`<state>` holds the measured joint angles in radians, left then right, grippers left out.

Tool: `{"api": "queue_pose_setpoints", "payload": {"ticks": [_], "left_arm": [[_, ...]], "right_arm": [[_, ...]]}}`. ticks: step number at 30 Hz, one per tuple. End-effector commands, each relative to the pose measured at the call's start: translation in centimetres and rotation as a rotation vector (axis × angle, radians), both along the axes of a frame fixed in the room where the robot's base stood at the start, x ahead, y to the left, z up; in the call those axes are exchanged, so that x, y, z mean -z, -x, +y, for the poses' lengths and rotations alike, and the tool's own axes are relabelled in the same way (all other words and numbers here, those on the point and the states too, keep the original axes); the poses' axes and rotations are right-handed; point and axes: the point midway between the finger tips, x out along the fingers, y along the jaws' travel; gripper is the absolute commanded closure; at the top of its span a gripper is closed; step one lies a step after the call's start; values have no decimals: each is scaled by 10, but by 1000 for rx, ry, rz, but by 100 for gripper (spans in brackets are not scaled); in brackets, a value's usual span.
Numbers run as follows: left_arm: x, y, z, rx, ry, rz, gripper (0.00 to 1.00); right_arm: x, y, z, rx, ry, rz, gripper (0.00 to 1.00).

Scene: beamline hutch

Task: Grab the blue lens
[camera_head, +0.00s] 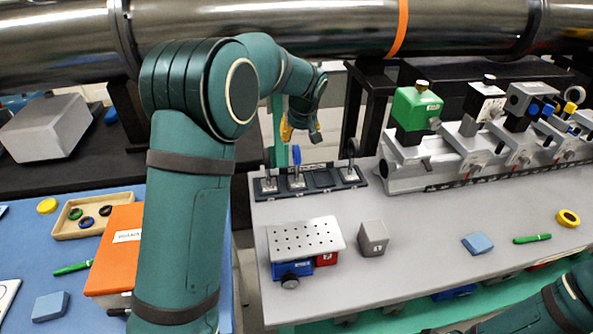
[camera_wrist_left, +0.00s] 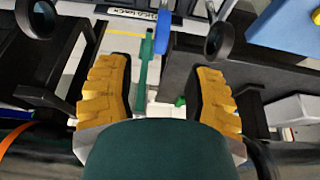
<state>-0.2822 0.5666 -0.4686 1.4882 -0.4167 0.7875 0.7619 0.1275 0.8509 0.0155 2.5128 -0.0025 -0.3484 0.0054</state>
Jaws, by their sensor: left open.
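The blue lens (camera_head: 296,156) stands upright on a small mount in a dark rack (camera_head: 258,190) near the back edge of the grey table. It shows as a blue upright piece at the top of the left wrist view (camera_wrist_left: 164,32). My left gripper (camera_head: 301,134) is open and empty, above and behind the lens. In the left wrist view its two yellow-padded fingers (camera_wrist_left: 162,68) are spread, with the lens beyond their tips, roughly between them. Dark round lenses stand on either side (camera_head: 268,162), (camera_head: 352,150). My right gripper is outside the views.
A rail with a green block (camera_head: 415,108) and other optics stands right of the rack. A perforated plate (camera_head: 306,236) and a grey block (camera_head: 373,238) sit in front. A large metal pipe (camera_head: 270,28) crosses the back. The table's front middle is partly clear.

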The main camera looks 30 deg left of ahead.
Motion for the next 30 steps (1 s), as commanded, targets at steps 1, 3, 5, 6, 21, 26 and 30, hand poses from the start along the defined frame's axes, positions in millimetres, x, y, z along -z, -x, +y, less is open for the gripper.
{"api": "queue_pose_setpoints", "payload": {"ticks": [1,3,5,6,21,26,30], "left_arm": [[13,-3,3,-1,-1,3,47],[25,-7,6,-1,-2,4,47],[34,-10,9,0,-1,3,47],[39,-12,10,0,-1,3,47],[78,-26,22,-1,0,3,47],[96,-32,26,1,0,2,47],[98,-34,27,1,0,0,47]], "right_arm": [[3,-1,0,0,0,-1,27],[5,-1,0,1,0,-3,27],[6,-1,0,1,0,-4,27],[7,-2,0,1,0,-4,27],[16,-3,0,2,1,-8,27],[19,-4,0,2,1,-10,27],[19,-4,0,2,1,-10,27]]}}
